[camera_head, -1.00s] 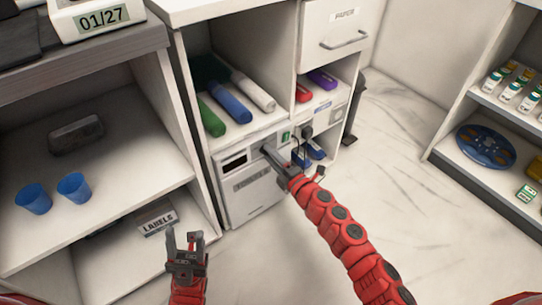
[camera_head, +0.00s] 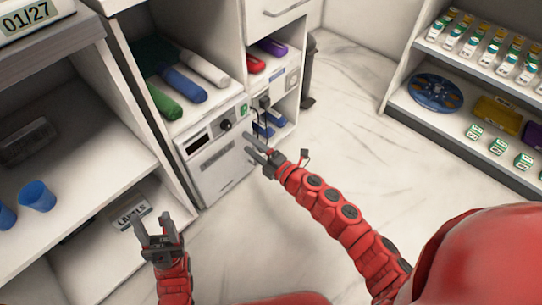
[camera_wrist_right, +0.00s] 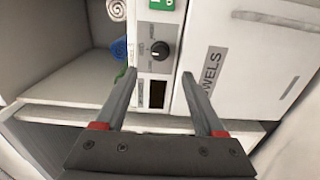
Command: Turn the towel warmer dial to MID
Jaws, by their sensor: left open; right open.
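The towel warmer (camera_head: 215,172) is a white box in the lower cubby of the cabinet. Its black round dial (camera_head: 226,124) sits on the top panel, right of a dark display. The dial also shows in the right wrist view (camera_wrist_right: 160,50), just beyond the fingertips and between their lines. I cannot read which mark it points at. My right gripper (camera_head: 250,143) is open and empty, in front of the warmer, to the right of and below the dial, apart from it. My left gripper (camera_head: 158,222) is open and empty near the LABELS box.
Rolled towels (camera_head: 185,83) lie on the shelf above the warmer. A green switch (camera_head: 243,109) and a plug with a cable (camera_head: 265,102) are right of the dial. A LABELS box (camera_head: 131,212) and blue cup (camera_head: 38,196) stand on the left shelves. The floor at right is clear.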

